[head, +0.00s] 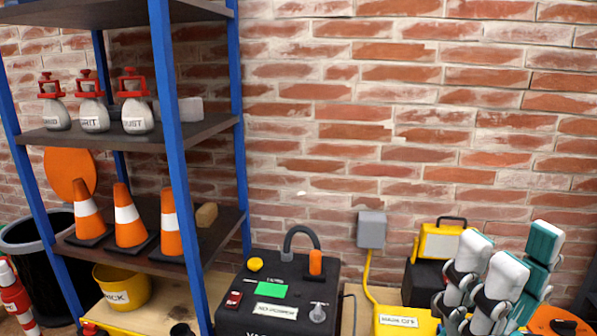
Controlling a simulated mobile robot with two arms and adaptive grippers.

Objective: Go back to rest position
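My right gripper (510,262) shows at the lower right, with several white and teal fingers on dark joints. The fingers stand extended upward and are not curled in, so it looks open, and I see nothing held in it. It appears in front of the yellow box and black case and covers part of them. My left gripper is not in view.
A blue-posted shelf (173,100) stands left with traffic cones (128,225) and red-topped bottles (136,118). A black box (262,312) with buttons, a grey wall box (371,229), a yellow switch box (398,321) and a yellow lamp (440,242) line the brick wall.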

